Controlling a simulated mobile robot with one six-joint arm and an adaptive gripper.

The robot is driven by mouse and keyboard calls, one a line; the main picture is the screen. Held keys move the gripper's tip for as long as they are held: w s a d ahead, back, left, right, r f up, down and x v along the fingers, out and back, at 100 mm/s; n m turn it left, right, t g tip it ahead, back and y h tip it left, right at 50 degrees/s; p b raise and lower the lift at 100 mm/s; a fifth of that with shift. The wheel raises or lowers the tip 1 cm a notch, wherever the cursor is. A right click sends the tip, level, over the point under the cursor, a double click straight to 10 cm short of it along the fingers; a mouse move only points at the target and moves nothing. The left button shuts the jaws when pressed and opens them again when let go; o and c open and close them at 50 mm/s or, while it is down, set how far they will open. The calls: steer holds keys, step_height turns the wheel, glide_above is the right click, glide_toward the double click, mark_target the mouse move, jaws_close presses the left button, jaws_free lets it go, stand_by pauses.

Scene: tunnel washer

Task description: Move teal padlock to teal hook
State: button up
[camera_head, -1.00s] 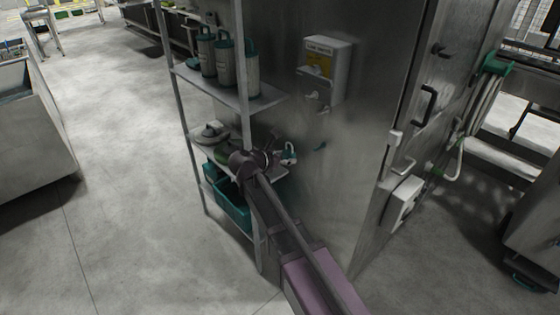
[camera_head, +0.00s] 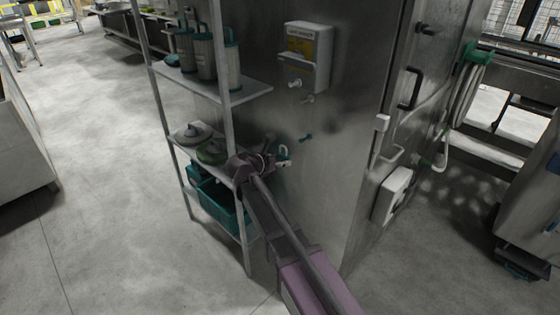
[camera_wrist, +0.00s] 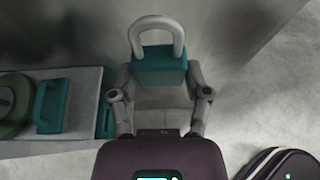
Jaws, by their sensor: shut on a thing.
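The teal padlock (camera_wrist: 160,68) has a teal body and a thick pale shackle. In the wrist view my gripper (camera_wrist: 160,80) is shut on its body, one finger on each side, with the shackle pointing away from the palm. In the head view the padlock (camera_head: 284,154) shows small at the end of my gripper (camera_head: 271,158), in front of the metal wall. The teal hook (camera_head: 306,137) sticks out of that wall, a little above and right of the padlock in the picture. The padlock and hook appear apart; the depth between them is hard to tell.
A shelf rack (camera_head: 224,98) with canisters, lids and a teal crate (camera_head: 222,208) stands close left of my gripper. Above the hook are pale pegs (camera_head: 295,84) and a white box (camera_head: 307,56). A door handle (camera_head: 411,88) is to the right. The left floor is open.

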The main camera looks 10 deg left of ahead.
steer(key=shift+w+d, duration=0.15)
steer(key=shift+w, duration=0.05)
steer(key=shift+w+d+f, duration=0.1)
steer(key=shift+w+d, duration=0.8)
steer(key=shift+w, duration=0.3)
steer(key=shift+w+d+r, duration=0.1)
steer(key=shift+w+d, duration=0.85)
steer(key=shift+w, duration=0.2)
steer(key=shift+w+d+f, duration=0.1)
steer(key=shift+w+d, duration=0.8)
steer(key=shift+w, duration=0.3)
steer(key=shift+w+d+f+b, duration=0.35)
steer(key=shift+w+f+b, duration=0.1)
steer(key=shift+f+b, duration=0.25)
steer(key=o, duration=1.2)
steer(key=shift+o, duration=0.2)
steer(key=shift+r, duration=0.2)
